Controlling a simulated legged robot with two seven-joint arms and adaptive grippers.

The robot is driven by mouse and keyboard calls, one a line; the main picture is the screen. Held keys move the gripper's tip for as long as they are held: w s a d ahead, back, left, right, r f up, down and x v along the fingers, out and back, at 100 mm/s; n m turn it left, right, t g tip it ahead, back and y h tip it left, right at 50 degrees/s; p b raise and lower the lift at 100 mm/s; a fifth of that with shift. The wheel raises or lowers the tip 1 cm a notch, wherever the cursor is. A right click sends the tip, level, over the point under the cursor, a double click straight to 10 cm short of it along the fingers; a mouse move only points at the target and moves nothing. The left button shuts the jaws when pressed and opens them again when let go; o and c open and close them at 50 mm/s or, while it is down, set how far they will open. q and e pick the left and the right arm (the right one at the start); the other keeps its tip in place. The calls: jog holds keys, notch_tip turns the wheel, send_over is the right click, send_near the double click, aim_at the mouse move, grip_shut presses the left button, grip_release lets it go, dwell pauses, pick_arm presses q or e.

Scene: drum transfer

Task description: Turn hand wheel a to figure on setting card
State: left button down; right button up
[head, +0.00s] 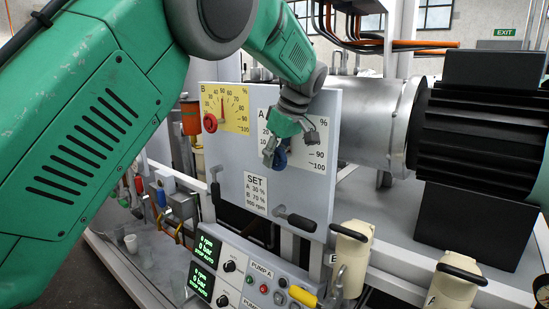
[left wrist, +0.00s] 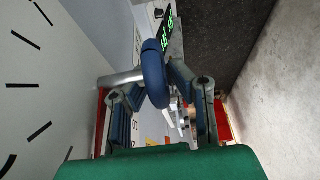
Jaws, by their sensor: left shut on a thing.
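Hand wheel a is the blue wheel (head: 281,160) in front of the white A scale (head: 317,135) on the upright panel. My left gripper (head: 275,150) is at this wheel and covers much of it and of the scale. In the left wrist view the blue wheel (left wrist: 154,72) stands edge-on between the two fingers of my left gripper (left wrist: 157,88), which is shut on it. The A pointer is hidden, so its reading cannot be told. My right gripper is not in view.
The yellow B scale (head: 236,105) has a red wheel (head: 210,122). A console (head: 247,276) with green displays stands in front. Cream canisters (head: 352,245) and a black motor (head: 480,130) are at the right.

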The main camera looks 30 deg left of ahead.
pick_arm(q)
jog(key=h+p, duration=0.2)
jog(key=p, duration=0.2)
jog(key=h+p, duration=0.2)
jog(key=p, duration=0.3)
jog(key=shift+a+r+h, duration=0.15)
jog(key=shift+h, duration=0.25)
jog(key=shift+w+f+h+p, duration=0.1)
jog(key=shift+f+h+p, duration=0.15)
jog(key=shift+h+p, duration=0.3)
jog(key=shift+f+g+h, duration=0.15)
jog(key=shift+g+h, duration=0.15)
jog(key=shift+h, duration=0.55)
jog(key=c, duration=1.5)
grip_release()
jog(key=shift+o, duration=0.3)
jog(key=shift+f, duration=0.15)
jog(key=shift+w, duration=0.1)
jog(key=shift+a, duration=0.1)
